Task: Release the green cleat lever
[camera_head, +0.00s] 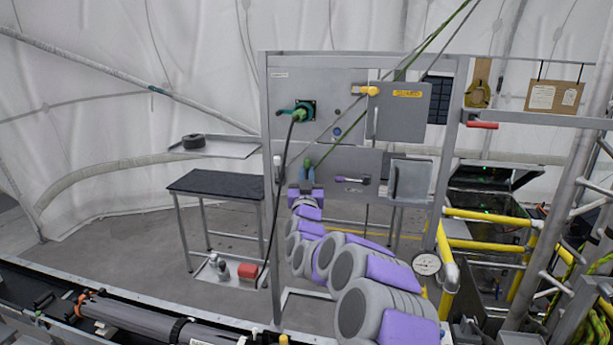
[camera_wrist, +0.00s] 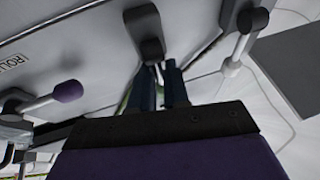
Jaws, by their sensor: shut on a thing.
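The green cleat lever (camera_head: 307,162) is on the lower part of the grey metal panel, left of its middle. A green rope runs from it up to the right. My gripper (camera_head: 307,173) reaches up to it from below, with its blue fingers around the lever's lower end. In the wrist view my gripper (camera_wrist: 159,82) has its two dark fingers close together, with a thin pale piece between them. A dark, rounded part (camera_wrist: 150,50) stands just beyond the fingertips. The gripped part of the lever is mostly hidden by the fingers.
A purple-tipped lever (camera_head: 350,180) is to the right on the panel. A green connector with a black hose (camera_head: 300,110) and a yellow handle (camera_head: 366,91) are above. A black-topped table (camera_head: 215,184) stands at left. Yellow rails (camera_head: 490,216) are at right.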

